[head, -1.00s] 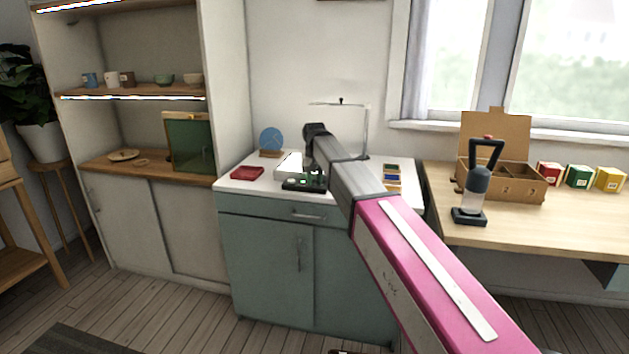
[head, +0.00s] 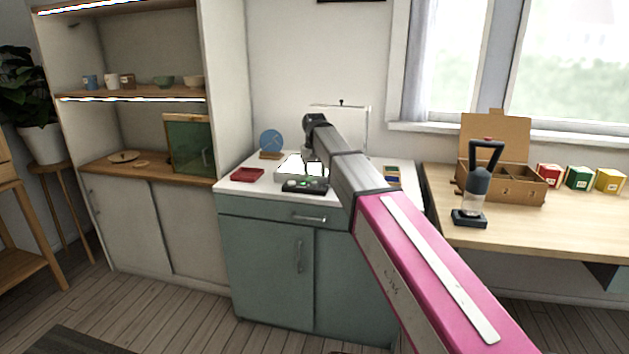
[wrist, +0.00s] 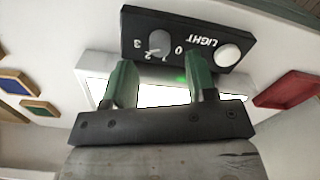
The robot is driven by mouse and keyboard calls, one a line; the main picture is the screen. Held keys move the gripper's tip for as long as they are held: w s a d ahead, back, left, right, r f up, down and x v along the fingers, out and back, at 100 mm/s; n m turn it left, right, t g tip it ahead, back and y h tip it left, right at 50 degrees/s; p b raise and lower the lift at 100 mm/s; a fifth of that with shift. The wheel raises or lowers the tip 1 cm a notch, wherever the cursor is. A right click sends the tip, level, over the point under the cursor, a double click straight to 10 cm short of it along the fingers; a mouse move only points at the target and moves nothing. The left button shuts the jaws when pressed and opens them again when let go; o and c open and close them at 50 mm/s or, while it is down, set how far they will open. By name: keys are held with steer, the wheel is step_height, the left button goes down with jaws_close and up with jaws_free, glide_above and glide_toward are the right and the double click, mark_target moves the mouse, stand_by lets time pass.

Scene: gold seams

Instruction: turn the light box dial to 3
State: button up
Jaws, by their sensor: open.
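The light box (head: 290,168) is a low white box on the green cabinet, with a bright top in the wrist view (wrist: 165,97). Its black control panel (head: 291,188) is at the front; the wrist view shows it (wrist: 136,22) marked LIGHT, with a round white button (wrist: 228,54) and a grey dial (wrist: 158,41) beside the numbers 0 to 3. I cannot tell which number the dial points to. My gripper (wrist: 162,76) is open, its green fingers apart and empty, near the panel with the dial roughly between them in the picture. Contact is not visible.
A red tray (head: 247,174) lies left of the light box and a blue disc (head: 271,139) stands behind it. A white panel (head: 350,122) stands at the back. Coloured frames (wrist: 18,82) lie to one side.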

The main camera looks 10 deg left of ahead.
mark_target(315, 182)
step_height(315, 182, up, 7)
stand_by(0.3)
